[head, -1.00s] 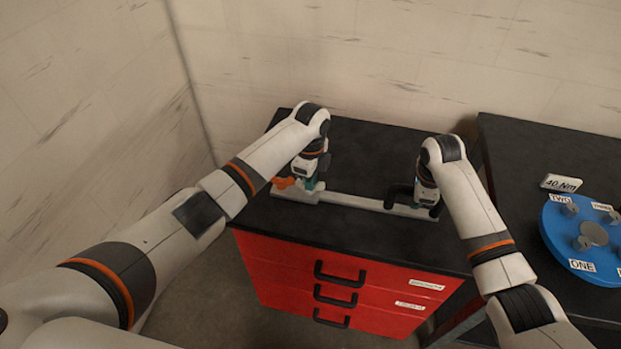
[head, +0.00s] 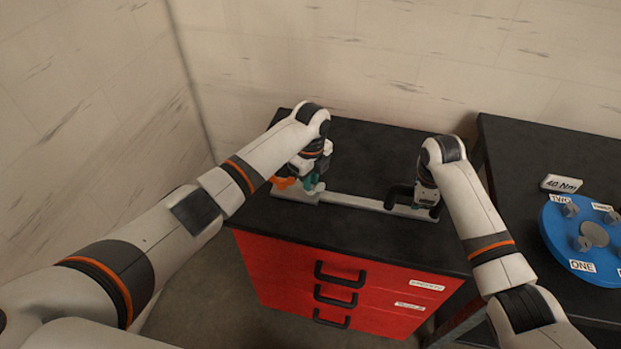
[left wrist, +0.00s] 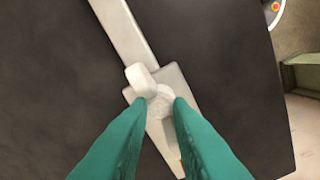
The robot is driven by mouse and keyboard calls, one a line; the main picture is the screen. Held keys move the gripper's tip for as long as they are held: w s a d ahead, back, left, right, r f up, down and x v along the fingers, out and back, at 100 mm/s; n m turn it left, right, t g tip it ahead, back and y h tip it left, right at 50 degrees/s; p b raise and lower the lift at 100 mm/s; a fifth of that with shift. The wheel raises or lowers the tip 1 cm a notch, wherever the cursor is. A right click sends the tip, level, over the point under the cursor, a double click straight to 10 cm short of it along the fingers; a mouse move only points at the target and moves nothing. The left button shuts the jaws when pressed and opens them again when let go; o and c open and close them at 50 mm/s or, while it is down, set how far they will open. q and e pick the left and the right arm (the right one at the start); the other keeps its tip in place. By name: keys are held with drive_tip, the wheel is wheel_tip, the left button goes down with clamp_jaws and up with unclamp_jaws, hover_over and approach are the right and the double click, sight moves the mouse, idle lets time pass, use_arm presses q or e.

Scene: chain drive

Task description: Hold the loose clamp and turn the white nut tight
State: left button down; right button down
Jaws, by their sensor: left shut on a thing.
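The white nut (left wrist: 160,103) sits on a pale block at one end of a long light bar (head: 350,201). My left gripper (head: 313,184) is over the bar's left end. In the left wrist view its green fingers (left wrist: 160,112) are shut on the nut, one on each side. A small white upright piece (left wrist: 140,80) stands right beside the nut. An orange part (head: 285,183) shows beside the left gripper. My right gripper (head: 427,203) is down at the bar's right end, beside a black clamp-like part (head: 392,197). Its fingers are too hidden to read.
The bar lies on the black top (head: 362,150) of a red drawer cabinet (head: 290,275). The wall stands close behind.

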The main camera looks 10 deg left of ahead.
use_arm(q)
drive_tip(key=c, duration=1.4)
unclamp_jaws()
use_arm(e)
drive_tip(key=shift+s+f, duration=0.1)
use_arm(q)
drive_tip(key=shift+r, duration=0.1)
wheel_tip(320, 180, up, 12)
use_arm(e)
drive_tip(key=c, duration=1.1)
unclamp_jaws()
